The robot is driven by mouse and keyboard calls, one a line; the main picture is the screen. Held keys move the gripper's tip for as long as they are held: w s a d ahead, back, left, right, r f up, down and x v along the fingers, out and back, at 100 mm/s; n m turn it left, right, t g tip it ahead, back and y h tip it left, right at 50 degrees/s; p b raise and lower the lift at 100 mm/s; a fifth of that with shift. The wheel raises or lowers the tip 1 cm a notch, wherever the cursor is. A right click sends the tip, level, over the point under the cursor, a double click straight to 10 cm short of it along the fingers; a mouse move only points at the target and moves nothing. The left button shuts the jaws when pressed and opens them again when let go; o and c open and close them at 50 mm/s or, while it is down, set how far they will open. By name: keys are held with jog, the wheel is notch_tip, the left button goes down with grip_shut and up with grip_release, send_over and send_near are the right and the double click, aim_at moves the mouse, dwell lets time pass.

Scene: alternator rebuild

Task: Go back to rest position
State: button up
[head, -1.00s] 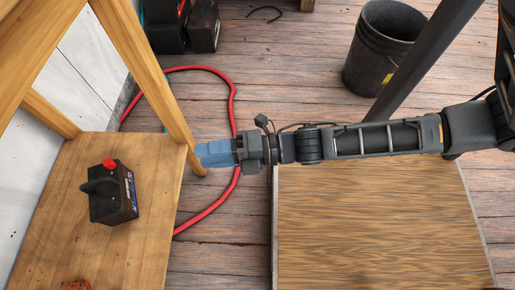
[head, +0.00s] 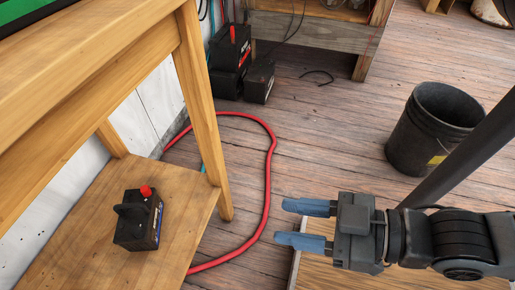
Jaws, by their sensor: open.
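My gripper (head: 305,224) is at the lower right of the head view. Its two blue fingers are apart, point left, and have nothing between them. It hangs over the near-left part of a wood-topped surface (head: 340,273), to the right of a red hose and clear of the wooden shelf unit. My arm reaches in from the right edge.
A black battery-like box with a red knob (head: 139,218) sits on the lower shelf (head: 75,235) of a wooden table (head: 203,110). A red hose (head: 268,180) curves over the plank floor. A black bucket (head: 434,128) stands at right. Black boxes (head: 230,65) stand at the back.

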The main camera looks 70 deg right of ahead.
notch_tip(320, 180, up, 27)
jog(key=p, duration=2.6)
jog(key=shift+f, duration=0.15)
